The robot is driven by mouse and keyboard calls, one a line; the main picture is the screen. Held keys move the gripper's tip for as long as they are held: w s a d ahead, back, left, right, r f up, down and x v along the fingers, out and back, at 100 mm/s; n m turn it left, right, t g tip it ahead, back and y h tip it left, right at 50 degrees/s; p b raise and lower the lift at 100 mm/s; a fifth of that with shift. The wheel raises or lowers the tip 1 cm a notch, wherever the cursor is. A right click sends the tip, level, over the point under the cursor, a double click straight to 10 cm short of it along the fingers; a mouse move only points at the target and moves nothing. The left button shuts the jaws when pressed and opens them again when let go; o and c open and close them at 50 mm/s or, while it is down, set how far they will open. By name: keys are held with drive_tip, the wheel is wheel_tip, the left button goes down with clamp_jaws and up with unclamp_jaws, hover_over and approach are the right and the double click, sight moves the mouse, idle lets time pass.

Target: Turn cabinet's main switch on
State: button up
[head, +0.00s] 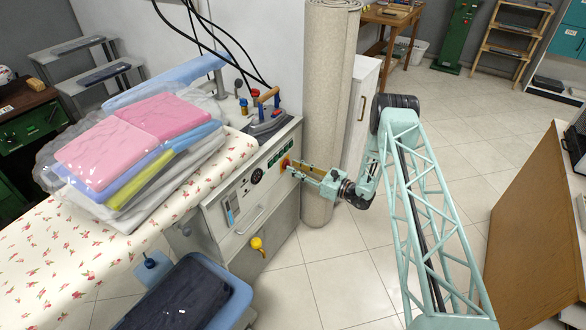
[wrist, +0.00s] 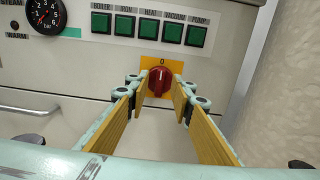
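The cabinet (head: 248,196) is a grey-white ironing unit left of centre in the head view. Its main switch (wrist: 159,80) is a red rotary knob on a yellow plate marked 0 at the top, in the wrist view. The white mark on the knob points up, toward the 0. My gripper (wrist: 158,80) is open, with its two yellow-padded fingers on either side of the knob. I cannot tell whether the pads touch it. In the head view my gripper (head: 291,168) reaches the cabinet front from the right and mostly hides the switch.
Several green buttons (wrist: 147,28) sit just above the switch, with a pressure gauge (wrist: 46,15) to the left. An iron (head: 268,117) stands on top of the cabinet. A rolled carpet (head: 326,100) stands close behind my gripper. Open floor lies to the front right.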

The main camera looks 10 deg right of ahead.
drive_tip(key=shift+w+a, duration=0.4)
drive_tip(key=shift+a, duration=0.05)
drive_tip(key=shift+c, duration=0.6)
clamp_jaws()
